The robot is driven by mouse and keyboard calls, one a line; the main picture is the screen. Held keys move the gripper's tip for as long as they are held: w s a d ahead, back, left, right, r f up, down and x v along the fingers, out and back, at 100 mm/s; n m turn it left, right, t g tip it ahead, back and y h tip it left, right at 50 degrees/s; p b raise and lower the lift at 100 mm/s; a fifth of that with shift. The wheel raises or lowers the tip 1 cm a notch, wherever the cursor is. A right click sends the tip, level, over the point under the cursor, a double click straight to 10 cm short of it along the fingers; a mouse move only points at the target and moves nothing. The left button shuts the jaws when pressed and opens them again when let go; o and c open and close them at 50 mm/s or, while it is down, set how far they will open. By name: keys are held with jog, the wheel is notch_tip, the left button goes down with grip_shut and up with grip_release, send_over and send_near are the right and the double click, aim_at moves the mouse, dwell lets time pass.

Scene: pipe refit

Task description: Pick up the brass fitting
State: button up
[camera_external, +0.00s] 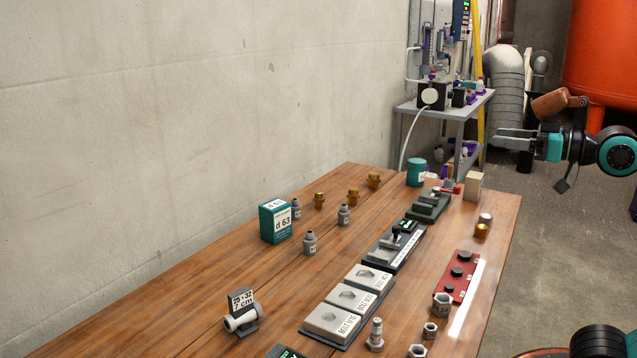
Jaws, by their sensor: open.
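Several small brass-coloured pieces stand on the wooden table. Three brass fittings stand in a loose row near the back left edge: one on the left (319,201), one in the middle (353,196) and one on the right (374,181). The picture does not show which one the task means. My gripper (503,138) is open and empty, pointing left. It appears in the picture above and to the right of the table's far end, apart from all the brass pieces.
Grey fittings (310,244) and a green-white box (275,221) stand near the left brass fitting. A teal cylinder (416,173), grey block fixtures (345,299) and a red strip (457,275) occupy the table's middle and right. A concrete wall runs behind; the left foreground wood is mostly bare.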

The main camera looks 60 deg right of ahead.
jog(key=shift+r, duration=0.1)
jog(key=w+d+r+m+g, duration=0.1)
jog(key=w+r+g, duration=0.1)
jog(key=w, duration=0.4)
jog(key=w+d+r+m+g, duration=0.1)
jog(key=w+r+g, duration=0.1)
jog(key=w, duration=0.5)
jog(key=m+g, duration=0.6)
jog(key=g, duration=0.7)
send_over(319, 192)
notch_tip(319, 192, down, 16)
jog(key=f, duration=0.1)
notch_tip(319, 192, down, 17)
jog(key=shift+a+r, duration=0.1)
jog(key=shift+r, duration=0.1)
jog(key=c, duration=1.1)
